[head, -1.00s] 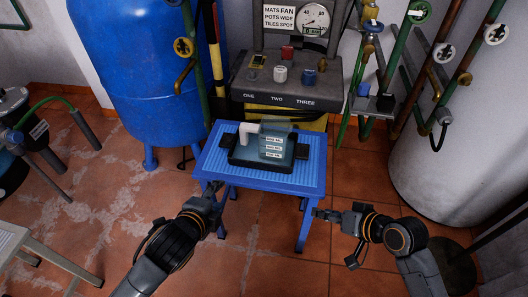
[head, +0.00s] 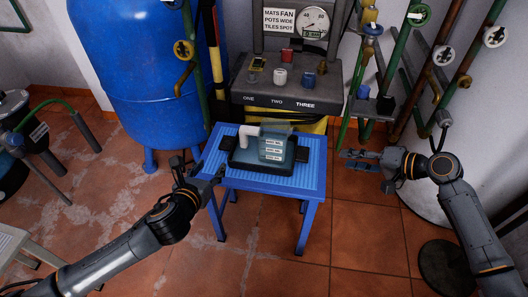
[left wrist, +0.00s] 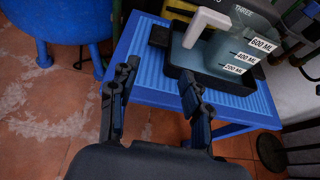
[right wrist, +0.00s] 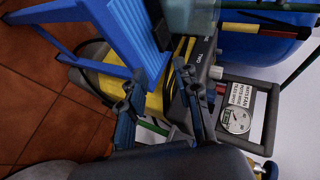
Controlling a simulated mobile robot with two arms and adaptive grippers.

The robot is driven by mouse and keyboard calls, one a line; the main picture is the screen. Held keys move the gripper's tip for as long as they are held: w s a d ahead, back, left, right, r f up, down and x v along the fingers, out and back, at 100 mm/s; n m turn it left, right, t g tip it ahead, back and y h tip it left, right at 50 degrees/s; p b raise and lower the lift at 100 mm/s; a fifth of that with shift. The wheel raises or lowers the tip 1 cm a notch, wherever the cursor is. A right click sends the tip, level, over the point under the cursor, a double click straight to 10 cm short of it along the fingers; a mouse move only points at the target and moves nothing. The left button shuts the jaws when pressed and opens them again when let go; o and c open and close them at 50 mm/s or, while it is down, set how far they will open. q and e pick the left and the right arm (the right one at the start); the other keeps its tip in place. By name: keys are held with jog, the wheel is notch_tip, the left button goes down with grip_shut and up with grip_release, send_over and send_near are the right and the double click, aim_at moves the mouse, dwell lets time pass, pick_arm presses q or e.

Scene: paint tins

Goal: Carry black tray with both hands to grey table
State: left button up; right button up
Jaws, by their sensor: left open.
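The black tray (head: 250,165) sits on a blue table (head: 285,183), with a dark handle at each side. A clear jug (head: 272,146) with a white handle and volume labels stands in it. My left gripper (head: 199,168) is open and empty at the table's left edge, left of the tray. In the left wrist view, its fingers (left wrist: 158,90) are apart below the tray (left wrist: 173,68). My right gripper (head: 346,160) is open and empty, just right of the table and apart from the tray. In the right wrist view its fingers (right wrist: 156,82) are spread beside the blue table (right wrist: 122,28).
A pale grey table (head: 18,240) is partly in view at lower left. A blue tank (head: 135,70) and a control panel (head: 285,90) stand behind the blue table. Pipes with valves (head: 400,60) crowd the right. Tiled floor in front is free.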

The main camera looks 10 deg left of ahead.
aim_at(225, 147)
pick_arm(q)
jog(key=x, duration=1.3)
jog(key=shift+w, duration=0.3)
pick_arm(e)
jog(key=x, duration=1.3)
jog(key=shift+w+a, duration=0.15)
jog(key=shift+a, duration=0.1)
pick_arm(q)
jog(key=shift+c, duration=0.2)
pick_arm(e)
jog(key=shift+c, duration=0.2)
pick_arm(q)
jog(key=c, duration=0.7)
pick_arm(e)
grip_shut()
pick_arm(q)
jog(key=shift+f, duration=0.1)
jog(key=shift+c, duration=1.3)
pick_arm(e)
jog(key=shift+f, duration=0.1)
